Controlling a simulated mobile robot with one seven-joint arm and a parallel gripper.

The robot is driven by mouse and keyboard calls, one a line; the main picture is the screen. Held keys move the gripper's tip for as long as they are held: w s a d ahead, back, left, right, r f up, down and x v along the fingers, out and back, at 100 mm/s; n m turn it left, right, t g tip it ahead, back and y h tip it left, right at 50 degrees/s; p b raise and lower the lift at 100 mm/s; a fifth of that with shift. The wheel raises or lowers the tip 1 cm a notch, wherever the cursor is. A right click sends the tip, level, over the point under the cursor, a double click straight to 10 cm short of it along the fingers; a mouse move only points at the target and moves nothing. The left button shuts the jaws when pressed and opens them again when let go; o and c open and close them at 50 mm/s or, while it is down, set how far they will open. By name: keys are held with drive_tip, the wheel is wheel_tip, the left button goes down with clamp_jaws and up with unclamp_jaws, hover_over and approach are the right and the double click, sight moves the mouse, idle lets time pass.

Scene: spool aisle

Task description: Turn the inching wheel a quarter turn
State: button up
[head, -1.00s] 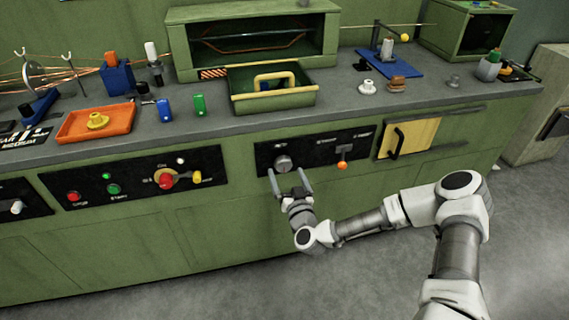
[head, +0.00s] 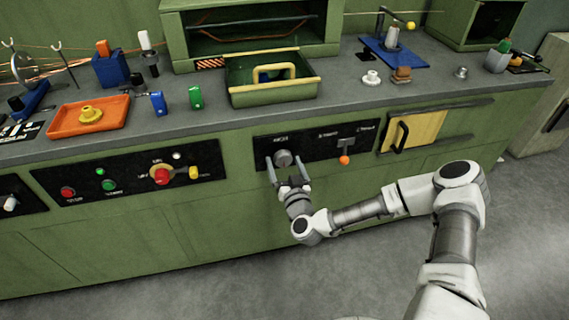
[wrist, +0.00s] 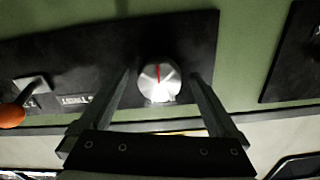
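The inching wheel, a round silver knob (head: 283,158) with a red pointer line, sits on a black panel (head: 310,146) on the green cabinet front. It also shows in the wrist view (wrist: 159,80), where the red line stands close to upright. My gripper (head: 287,164) is open at the panel, with one finger to each side of the knob. In the wrist view my fingers (wrist: 160,88) are spread wide with gaps between them and the knob. I cannot tell how far their tips reach in depth.
An orange-tipped lever (head: 344,158) is on the same panel, right of the knob. A yellow door with a black handle (head: 401,137) lies further right. A panel with red and green buttons (head: 125,178) is to the left. A green tray (head: 270,92) stands on the counter above.

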drive_tip(key=c, duration=1.2)
drive_tip(key=shift+m, duration=0.3)
drive_tip(key=m, duration=0.4)
drive_tip(key=shift+a+m+b, duration=0.1)
drive_tip(key=shift+m+b, duration=0.2)
drive_tip(key=shift+b, duration=0.05)
drive_tip(key=m, duration=0.4)
drive_tip(key=shift+b, duration=0.4)
drive_tip(key=m+b, duration=0.1)
drive_tip(key=m, duration=0.4)
drive_tip(key=shift+r+m, duration=0.1)
drive_tip(key=shift+m, duration=0.3)
drive_tip(key=shift+r+m+b, duration=0.15)
drive_tip(key=shift+m+b, duration=0.3)
drive_tip(key=shift+m, duration=1.55)
